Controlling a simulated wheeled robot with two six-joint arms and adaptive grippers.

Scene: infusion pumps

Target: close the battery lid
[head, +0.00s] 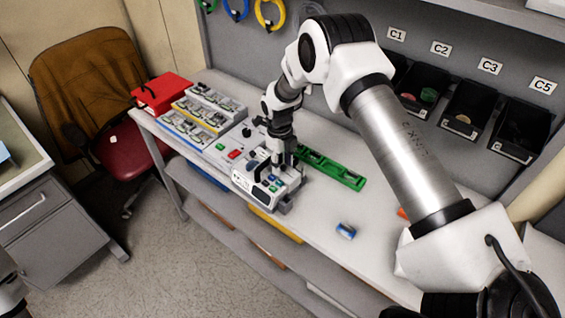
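A white infusion pump (262,190) with blue and green buttons on its front stands near the front edge of the table. My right gripper (284,165) points down at the top rear of this pump, at or just above it. Its fingers are small and dark here, so I cannot tell whether they are open or shut, or whether they touch the pump. I cannot make out the battery lid; the gripper and wrist cover part of the pump's top. Only a small piece of what looks like my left arm shows at the lower left edge.
The white table (310,225) has free room right of the pump, with a small blue block (346,230) on it. A green rack (333,170) lies behind. Trays of parts (200,110) and a red box (160,92) stand left. Black bins (468,108) line the back.

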